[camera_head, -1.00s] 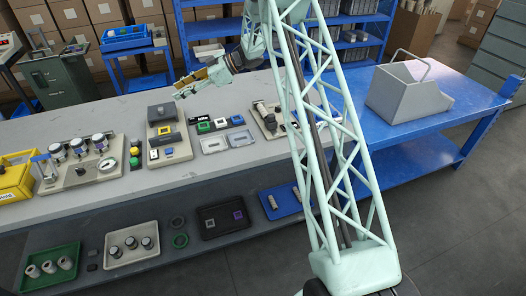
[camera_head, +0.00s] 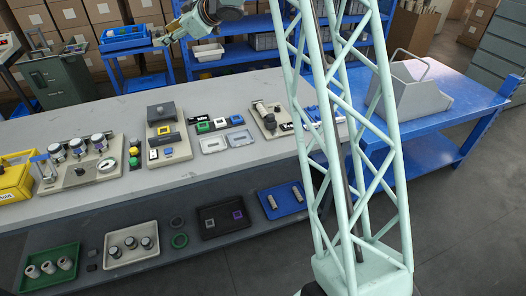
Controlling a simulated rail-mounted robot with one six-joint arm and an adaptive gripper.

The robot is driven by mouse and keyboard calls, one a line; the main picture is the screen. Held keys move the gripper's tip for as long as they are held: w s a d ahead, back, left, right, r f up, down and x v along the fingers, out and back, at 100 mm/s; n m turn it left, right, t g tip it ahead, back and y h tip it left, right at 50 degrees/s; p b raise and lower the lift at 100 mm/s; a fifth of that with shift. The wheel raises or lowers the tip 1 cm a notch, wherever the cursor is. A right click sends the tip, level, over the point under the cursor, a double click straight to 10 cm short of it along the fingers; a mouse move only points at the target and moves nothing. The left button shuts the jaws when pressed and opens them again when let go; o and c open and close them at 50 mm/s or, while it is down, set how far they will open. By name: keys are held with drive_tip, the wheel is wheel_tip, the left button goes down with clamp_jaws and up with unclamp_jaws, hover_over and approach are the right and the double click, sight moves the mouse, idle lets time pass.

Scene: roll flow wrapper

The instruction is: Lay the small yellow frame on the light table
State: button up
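My gripper (camera_head: 164,42) is in the air beyond the far edge of the grey bench, at the upper left. It is small and far away, and I cannot tell how its fingers stand or whether they hold anything. A yellow frame-like piece (camera_head: 164,130) sits on the beige station with a dark grey block, left of the green, white and blue pieces. Two pale flat rectangular panels (camera_head: 213,145) lie on the bench to the right of that station; I cannot tell whether either is the light table.
Green (camera_head: 203,127) and blue (camera_head: 237,120) small pieces stand behind the panels. A gauge station (camera_head: 80,172) and a yellow bin (camera_head: 14,183) are at the left. Trays line the lower shelf. A blue table (camera_head: 445,115) with a grey holder is at the right.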

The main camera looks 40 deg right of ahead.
drive_tip(key=s+d+r+m+h, duration=0.3)
drive_tip(key=s+r+m+h, duration=0.25)
drive_tip(key=s+r, duration=1)
drive_tip(key=s+m+h, duration=0.2)
drive_tip(key=s, duration=0.9)
drive_tip(key=s+a+f+m+g, duration=0.1)
drive_tip(key=s+a+f, duration=0.3)
drive_tip(key=s, duration=1.3)
drive_tip(key=s+a+f+g+y, duration=0.1)
drive_tip(key=s+a+f+g, duration=0.3)
drive_tip(key=s, duration=1.3)
drive_tip(key=s+a+f+m+g+y, duration=0.1)
drive_tip(key=s+a+f+g, duration=0.2)
drive_tip(key=s, duration=1.4)
drive_tip(key=a+f, duration=0.1)
drive_tip(key=a, duration=0.2)
drive_tip(key=shift+a+f+m, duration=0.15)
drive_tip(key=shift+f+m, duration=0.2)
drive_tip(key=shift+f, duration=0.05)
drive_tip(key=shift+w+r, duration=0.1)
drive_tip(key=shift+w, duration=0.05)
